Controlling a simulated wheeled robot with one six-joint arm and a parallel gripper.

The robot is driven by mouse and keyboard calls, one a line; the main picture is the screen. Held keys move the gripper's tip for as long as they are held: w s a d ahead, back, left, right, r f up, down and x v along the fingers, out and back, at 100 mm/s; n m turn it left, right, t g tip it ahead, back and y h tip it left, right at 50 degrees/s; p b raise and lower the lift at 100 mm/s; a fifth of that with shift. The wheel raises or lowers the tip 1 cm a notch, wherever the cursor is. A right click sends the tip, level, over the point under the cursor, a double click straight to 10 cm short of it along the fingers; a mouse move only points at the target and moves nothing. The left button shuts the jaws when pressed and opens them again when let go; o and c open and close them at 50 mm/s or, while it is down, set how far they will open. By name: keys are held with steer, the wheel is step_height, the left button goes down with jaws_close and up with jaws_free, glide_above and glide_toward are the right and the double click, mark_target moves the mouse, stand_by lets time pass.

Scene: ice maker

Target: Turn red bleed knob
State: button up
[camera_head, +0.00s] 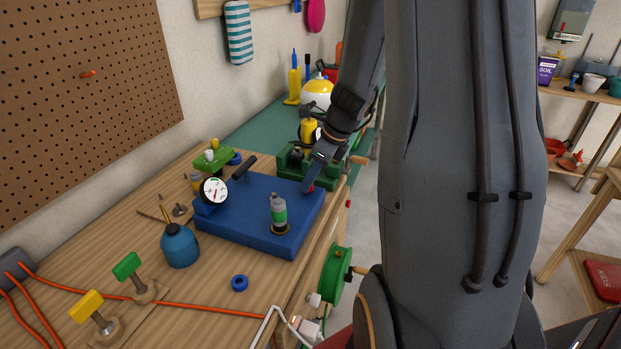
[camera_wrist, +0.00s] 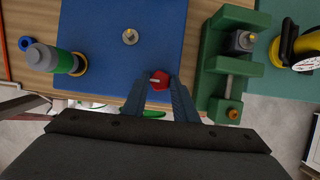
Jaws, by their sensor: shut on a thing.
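The red bleed knob (camera_wrist: 159,79) sits at the near edge of the blue base plate (camera_wrist: 128,28) in the wrist view. My gripper (camera_wrist: 157,86) is shut on the red knob, with a dark finger on each side of it. In the head view my gripper (camera_head: 309,186) reaches down to the right corner of the blue base (camera_head: 245,228). Only a small bit of red shows there beside the fingertips. A grey and green cylinder (camera_head: 279,214) stands on the blue base. A round gauge (camera_head: 214,190) is at its left side.
A green vise-like block (camera_wrist: 225,60) stands close to the right of my gripper. A blue bottle (camera_head: 180,246), a blue ring (camera_head: 239,283) and yellow and green handled tools stand on the wooden bench. A green wheel (camera_head: 336,277) is on the bench front.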

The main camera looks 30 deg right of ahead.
steer(key=shift+n, duration=0.4)
steer(key=n+p, duration=0.1)
steer(key=n, duration=0.1)
steer(key=n+g+y+p, duration=0.1)
steer(key=n, duration=0.1)
steer(key=shift+w+d, duration=0.15)
steer(key=n+g, duration=0.1)
steer(key=n, duration=0.1)
steer(key=n+g+p, duration=0.1)
steer(key=n, duration=0.1)
steer(key=shift+w+y, duration=0.15)
steer(key=shift+y, duration=0.15)
steer(key=n, duration=0.2)
steer(key=n+g, duration=0.1)
steer(key=n, duration=0.2)
steer(key=shift+w+g+p, duration=0.15)
steer(key=shift+g+p, duration=0.15)
steer(key=shift+p, duration=0.1)
steer(key=shift+w+n+g+h, duration=0.1)
steer(key=shift+n+g+h, duration=0.45)
steer(key=shift+n, duration=1.45)
steer(key=shift+g, duration=0.25)
steer(key=o, duration=1.1)
